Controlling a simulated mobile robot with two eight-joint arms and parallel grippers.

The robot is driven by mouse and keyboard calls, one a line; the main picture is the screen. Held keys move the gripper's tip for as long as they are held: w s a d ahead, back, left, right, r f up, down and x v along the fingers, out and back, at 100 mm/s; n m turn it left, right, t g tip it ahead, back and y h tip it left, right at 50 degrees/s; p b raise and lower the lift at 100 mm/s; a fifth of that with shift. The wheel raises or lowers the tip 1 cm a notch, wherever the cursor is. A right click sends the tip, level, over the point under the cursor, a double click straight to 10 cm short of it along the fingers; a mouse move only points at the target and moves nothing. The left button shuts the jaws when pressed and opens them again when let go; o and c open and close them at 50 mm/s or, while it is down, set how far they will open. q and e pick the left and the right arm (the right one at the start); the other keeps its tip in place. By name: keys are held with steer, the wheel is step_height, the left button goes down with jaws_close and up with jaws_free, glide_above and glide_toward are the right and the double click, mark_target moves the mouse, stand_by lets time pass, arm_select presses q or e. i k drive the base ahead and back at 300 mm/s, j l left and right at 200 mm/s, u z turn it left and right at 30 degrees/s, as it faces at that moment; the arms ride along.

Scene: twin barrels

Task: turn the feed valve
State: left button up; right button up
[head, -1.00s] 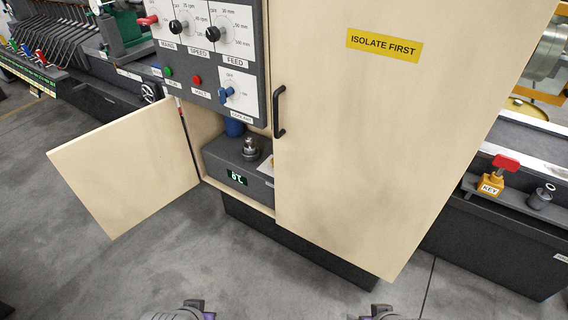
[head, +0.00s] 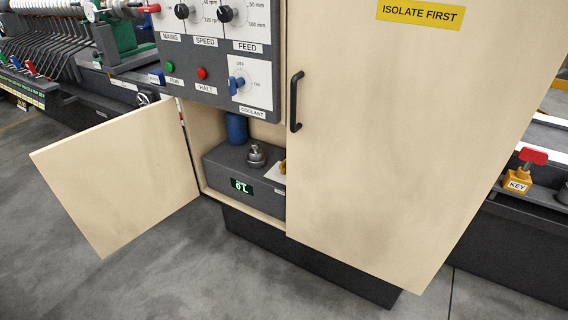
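Nothing in view is marked as a feed valve. A dark knob (head: 225,14) sits above the FEED label (head: 245,46) on the grey control panel (head: 176,83), cut by the top edge. Below it is a blue COOLANT handle (head: 236,86) on a white plate. Inside the open left part of the cabinet, a grey box (head: 225,172) carries a round metal fitting (head: 256,155) and a green-lit display (head: 241,187). A yellow part (head: 283,167) beside the fitting is mostly hidden behind the shut right door (head: 370,150). Neither gripper is in view.
The left door (head: 115,175) stands swung open to the left. The right door has a black handle (head: 296,101) and a yellow ISOLATE FIRST sign (head: 420,14). A blue cylinder (head: 237,128) stands behind the box. An orange KEY block (head: 516,181) is at right. Floor in front is clear.

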mark_target(283, 165)
steer(key=i+j+u, duration=0.1)
steer(key=i+j, duration=0.65)
steer(key=i+l, duration=0.2)
steer(key=i, duration=0.35)
